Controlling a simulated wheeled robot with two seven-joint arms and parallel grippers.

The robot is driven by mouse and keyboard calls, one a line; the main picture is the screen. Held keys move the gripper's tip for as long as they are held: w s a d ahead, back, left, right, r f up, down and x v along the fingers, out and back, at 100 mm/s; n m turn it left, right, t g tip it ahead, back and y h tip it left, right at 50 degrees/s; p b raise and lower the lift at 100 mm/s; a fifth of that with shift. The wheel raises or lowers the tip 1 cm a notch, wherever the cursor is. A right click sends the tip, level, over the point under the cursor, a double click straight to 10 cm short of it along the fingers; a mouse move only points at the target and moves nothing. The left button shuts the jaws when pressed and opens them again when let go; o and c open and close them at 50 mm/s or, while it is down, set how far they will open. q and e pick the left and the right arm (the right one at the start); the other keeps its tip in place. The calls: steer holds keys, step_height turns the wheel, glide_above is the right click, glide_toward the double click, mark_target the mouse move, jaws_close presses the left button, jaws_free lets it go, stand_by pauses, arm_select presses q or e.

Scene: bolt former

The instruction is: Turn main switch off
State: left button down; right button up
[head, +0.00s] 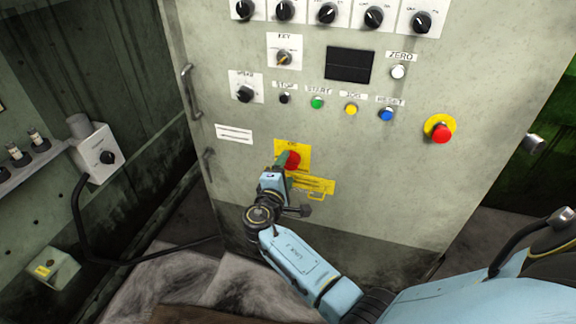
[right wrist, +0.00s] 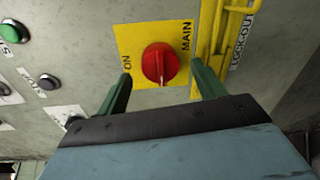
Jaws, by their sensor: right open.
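The main switch is a red rotary knob (head: 291,160) on a yellow plate low on the cabinet's front. In the right wrist view the red knob (right wrist: 160,63) sits on its yellow plate (right wrist: 130,38), lettered MAIN and ON. The knob's ridge lies roughly along the picture's vertical. My right gripper (head: 283,166) is at the switch. Its two green fingers (right wrist: 160,85) are open, one on each side of the knob, with gaps between them and it. My left gripper is not in view.
A yellow lockout hasp (right wrist: 219,40) is right beside the switch plate, close to one finger. A red emergency button (head: 441,131) and several small buttons and knobs are higher on the cabinet (head: 400,200). A grey box with a black knob (head: 95,150) is on the left wall.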

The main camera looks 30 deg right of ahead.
arm_select(q)
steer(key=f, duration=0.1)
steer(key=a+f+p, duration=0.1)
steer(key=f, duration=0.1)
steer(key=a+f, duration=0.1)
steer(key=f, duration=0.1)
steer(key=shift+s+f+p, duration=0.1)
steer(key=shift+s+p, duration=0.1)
steer(key=shift+p, duration=0.2)
arm_select(e)
steer(key=v, duration=1.1)
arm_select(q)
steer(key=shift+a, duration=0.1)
arm_select(e)
steer(key=shift+s, duration=0.1)
